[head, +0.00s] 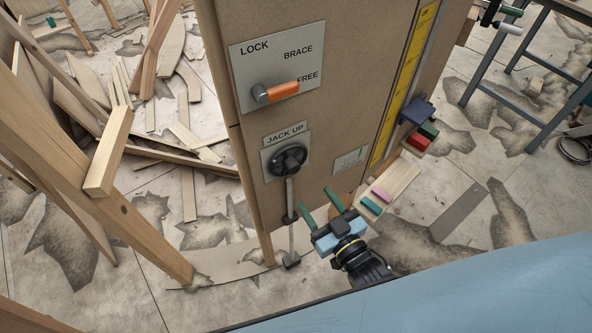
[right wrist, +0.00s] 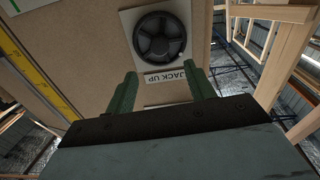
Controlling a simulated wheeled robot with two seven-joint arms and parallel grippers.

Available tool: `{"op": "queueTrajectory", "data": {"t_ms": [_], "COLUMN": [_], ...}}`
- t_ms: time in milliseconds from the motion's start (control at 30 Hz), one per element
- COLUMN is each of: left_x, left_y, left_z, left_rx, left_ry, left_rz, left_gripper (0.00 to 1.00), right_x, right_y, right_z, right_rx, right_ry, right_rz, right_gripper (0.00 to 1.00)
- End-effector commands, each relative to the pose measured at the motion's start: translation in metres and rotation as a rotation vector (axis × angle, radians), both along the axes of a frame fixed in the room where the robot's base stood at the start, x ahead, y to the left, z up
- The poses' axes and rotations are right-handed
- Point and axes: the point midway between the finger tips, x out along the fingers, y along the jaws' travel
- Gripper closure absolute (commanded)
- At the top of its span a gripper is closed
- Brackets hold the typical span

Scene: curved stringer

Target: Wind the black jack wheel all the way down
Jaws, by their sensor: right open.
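The black jack wheel (head: 288,159) sits on a plate labelled JACK UP on the front of a brown post, with a metal rod running down below it to a foot near the floor. In the right wrist view the black wheel (right wrist: 160,38) shows whole, beyond the fingertips. My right gripper (head: 319,198) is open, its two green fingers pointing up toward the panel, below and to the right of the wheel. Nothing is between the fingers, and they look apart from the wheel. My left gripper is not in view.
Above the wheel is a LOCK plate (head: 279,69) with an orange-handled lever (head: 276,92) pointing right, near FREE. A yellow scale (head: 405,85) runs along the post's right side. A wooden board (head: 390,188) with coloured blocks lies right of my gripper. Timber stands at left.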

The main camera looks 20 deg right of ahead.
Motion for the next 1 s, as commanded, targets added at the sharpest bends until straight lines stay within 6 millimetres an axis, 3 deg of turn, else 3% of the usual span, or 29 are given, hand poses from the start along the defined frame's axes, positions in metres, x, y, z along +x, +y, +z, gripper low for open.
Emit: {"op": "queueTrajectory", "data": {"t_ms": [300, 500, 933, 1000], "left_x": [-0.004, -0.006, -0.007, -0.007], "left_y": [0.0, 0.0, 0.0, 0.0], "left_z": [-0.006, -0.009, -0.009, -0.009], "left_rx": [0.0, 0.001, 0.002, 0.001], "left_ry": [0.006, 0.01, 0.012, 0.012], "left_rz": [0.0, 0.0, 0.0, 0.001], "left_gripper": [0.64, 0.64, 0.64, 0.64], "right_x": [0.067, 0.093, 0.102, 0.102], "right_y": [0.015, 0.021, 0.023, 0.023], "right_z": [-0.001, -0.001, -0.001, -0.001], "right_rx": [0.001, 0.001, 0.0, 0.0], "right_ry": [0.0, 0.001, 0.003, 0.003], "right_rz": [-0.001, 0.0, 0.0, 0.0], "right_gripper": [0.46, 0.46, 0.46, 0.55]}}
